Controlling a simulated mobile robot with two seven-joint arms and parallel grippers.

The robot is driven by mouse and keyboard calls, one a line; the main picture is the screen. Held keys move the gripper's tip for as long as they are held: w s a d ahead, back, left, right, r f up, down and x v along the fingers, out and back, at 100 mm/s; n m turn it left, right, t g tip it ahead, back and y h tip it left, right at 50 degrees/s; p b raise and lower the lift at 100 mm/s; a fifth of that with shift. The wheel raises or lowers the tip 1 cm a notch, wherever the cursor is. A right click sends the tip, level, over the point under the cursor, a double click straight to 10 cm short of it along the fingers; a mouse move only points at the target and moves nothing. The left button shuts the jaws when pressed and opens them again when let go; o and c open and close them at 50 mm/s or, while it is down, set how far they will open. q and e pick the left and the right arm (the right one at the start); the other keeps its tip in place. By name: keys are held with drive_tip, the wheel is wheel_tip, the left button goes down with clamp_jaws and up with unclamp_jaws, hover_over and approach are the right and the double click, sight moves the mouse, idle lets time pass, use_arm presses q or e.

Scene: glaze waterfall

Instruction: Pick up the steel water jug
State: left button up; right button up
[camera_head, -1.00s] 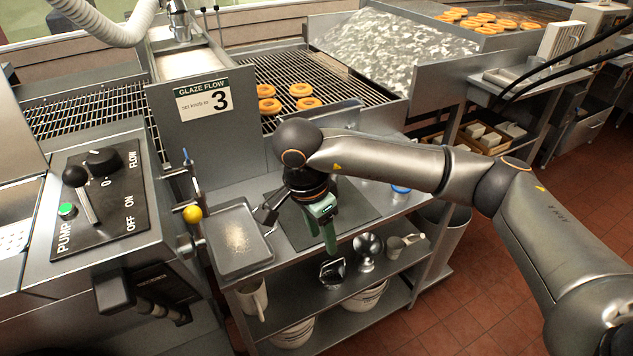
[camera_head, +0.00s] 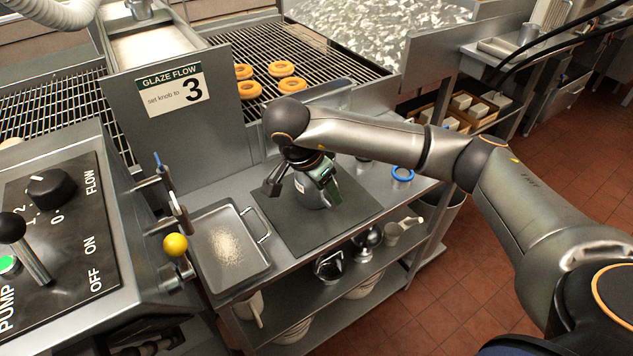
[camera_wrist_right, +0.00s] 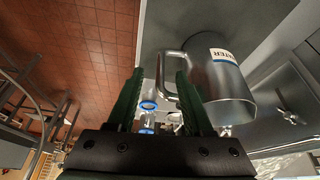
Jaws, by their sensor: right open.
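The steel water jug (camera_head: 309,194) stands on a dark mat (camera_head: 271,222) on the steel cart top, largely hidden behind my right gripper in the head view. The right wrist view shows the jug (camera_wrist_right: 228,82) with its "WATER" label and its loop handle pointing toward the fingers. My right gripper (camera_head: 322,184) is over the jug in the head view. Its green fingers (camera_wrist_right: 160,82) are open in the right wrist view, with the handle partly between them and partly behind one finger. I cannot tell whether they touch it. My left gripper is not in view.
A tray with pale crumbs (camera_head: 212,270) lies left of the mat. A blue-rimmed container (camera_head: 402,174) stands at the right. The glaze flow sign panel (camera_head: 160,125) rises behind, and a yellow-knobbed lever (camera_head: 175,245) stands at left.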

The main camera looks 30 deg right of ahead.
sight(333, 207)
drive_tip(key=x, duration=0.5)
drive_tip(key=shift+w+d+f+p, duration=0.15)
drive_tip(key=shift+w+d+p, duration=0.15)
drive_tip(key=shift+w+p, duration=0.1)
clamp_jaws()
idle(1.1)
